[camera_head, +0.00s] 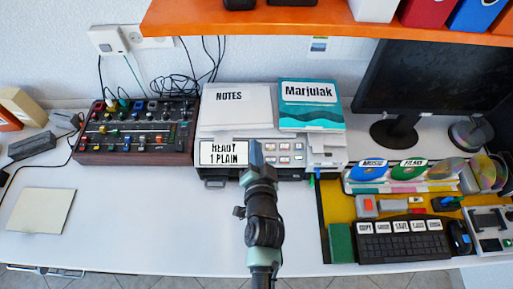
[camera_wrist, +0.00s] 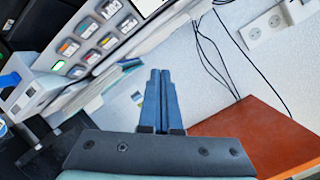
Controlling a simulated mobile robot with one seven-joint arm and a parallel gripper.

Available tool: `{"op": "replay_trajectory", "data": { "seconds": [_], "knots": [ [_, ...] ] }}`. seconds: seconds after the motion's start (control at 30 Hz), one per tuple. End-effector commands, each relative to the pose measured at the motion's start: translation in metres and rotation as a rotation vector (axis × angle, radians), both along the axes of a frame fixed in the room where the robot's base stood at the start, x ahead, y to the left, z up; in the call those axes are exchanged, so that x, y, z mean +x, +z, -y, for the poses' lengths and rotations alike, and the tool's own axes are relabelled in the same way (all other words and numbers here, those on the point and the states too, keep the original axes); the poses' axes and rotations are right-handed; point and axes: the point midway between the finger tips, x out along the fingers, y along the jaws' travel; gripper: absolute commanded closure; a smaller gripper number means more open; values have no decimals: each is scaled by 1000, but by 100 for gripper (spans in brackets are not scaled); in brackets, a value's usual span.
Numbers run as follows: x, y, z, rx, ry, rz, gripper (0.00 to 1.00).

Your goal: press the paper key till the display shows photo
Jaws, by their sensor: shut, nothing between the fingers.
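The printer (camera_head: 214,183) stands at the back middle of the desk. Its display (camera_head: 223,153) reads "READY 1 PLAIN". A panel of several small keys (camera_head: 284,153) lies right of the display; its labels are too small to read, so I cannot tell which is the paper key. The keys also show tilted in the wrist view (camera_wrist: 89,45), at upper left. My gripper (camera_head: 255,151) is shut and empty, in front of the printer between display and keys. Its blue fingers (camera_wrist: 160,80) show apart from the keys in the wrist view. I cannot tell whether they touch the printer.
A notes stack (camera_head: 236,105) and a teal Marjulak pack (camera_head: 310,104) lie on the printer. A mixer (camera_head: 138,132) with cables stands left. A keyboard (camera_head: 404,246), disc rack and monitor (camera_head: 432,80) are right. An orange shelf (camera_head: 330,24) hangs above. The front-left desk is mostly clear.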

Motion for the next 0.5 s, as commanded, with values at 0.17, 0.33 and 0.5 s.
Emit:
{"op": "replay_trajectory", "data": {
  "seconds": [0.17,0.33,0.5],
  "knots": [
    [13,-31,0,-1,0,1,100],
    [24,-49,0,-1,0,1,100],
    [30,-58,0,0,0,0,100]
  ]
}}
